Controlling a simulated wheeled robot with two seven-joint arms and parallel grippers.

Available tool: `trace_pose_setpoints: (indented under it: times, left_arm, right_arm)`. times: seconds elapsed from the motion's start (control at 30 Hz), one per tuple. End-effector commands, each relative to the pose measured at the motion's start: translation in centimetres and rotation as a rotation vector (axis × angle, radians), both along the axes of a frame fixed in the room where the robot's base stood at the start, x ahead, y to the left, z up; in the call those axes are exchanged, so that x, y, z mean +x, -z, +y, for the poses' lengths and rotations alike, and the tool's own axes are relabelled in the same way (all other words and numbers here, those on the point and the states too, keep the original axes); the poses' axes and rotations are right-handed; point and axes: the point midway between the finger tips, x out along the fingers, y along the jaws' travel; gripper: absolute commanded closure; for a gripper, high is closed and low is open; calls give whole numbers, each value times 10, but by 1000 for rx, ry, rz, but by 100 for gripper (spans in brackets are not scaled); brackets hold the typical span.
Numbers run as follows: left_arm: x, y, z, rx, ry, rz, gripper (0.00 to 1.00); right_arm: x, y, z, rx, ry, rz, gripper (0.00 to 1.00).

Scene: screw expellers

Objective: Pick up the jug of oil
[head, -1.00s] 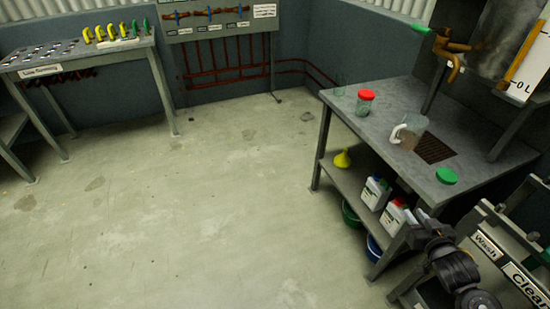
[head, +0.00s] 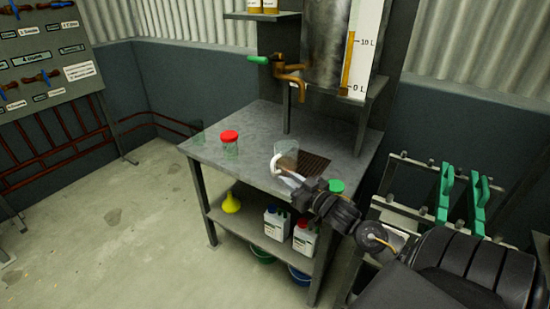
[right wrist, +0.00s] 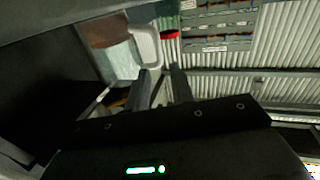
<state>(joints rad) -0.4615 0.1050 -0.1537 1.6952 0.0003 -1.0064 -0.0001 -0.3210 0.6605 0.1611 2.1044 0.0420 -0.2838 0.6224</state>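The clear jug (head: 288,150) with a white handle (head: 279,162) stands on the grey metal table, beside the dark grate. In the right wrist view the jug (right wrist: 122,62) shows large at upper left, with brownish colour toward one end, and its white handle (right wrist: 147,48) lies just beyond the fingertips. My right gripper (head: 296,180) is at the near side of the jug, close to the handle. In the right wrist view its two fingers (right wrist: 161,74) are apart with nothing between them. Whether a finger touches the handle I cannot tell. My left gripper is not in view.
A red-lidded jar (head: 230,150) stands left of the jug; a green lid (head: 336,186) lies to the right. A copper tap (head: 290,75) hangs above. A yellow funnel (head: 231,204) and white bottles (head: 277,224) sit on the lower shelf. A rack with green parts (head: 445,190) stands right.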

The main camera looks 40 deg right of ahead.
Motion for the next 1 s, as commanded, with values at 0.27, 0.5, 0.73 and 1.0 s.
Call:
trace_pose_setpoints:
  times: [0.27, 0.5, 0.73, 1.0]
  left_arm:
    - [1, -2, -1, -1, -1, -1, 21]
    - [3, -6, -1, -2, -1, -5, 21]
    - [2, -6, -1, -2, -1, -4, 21]
    - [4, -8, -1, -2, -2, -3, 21]
  right_arm:
    - [19, -1, -3, 1, 4, -4, 76]
    - [51, 0, -2, 1, 3, -3, 76]
    - [58, 0, -1, 0, 0, -2, 76]
    - [95, 2, -2, 1, 1, -3, 76]
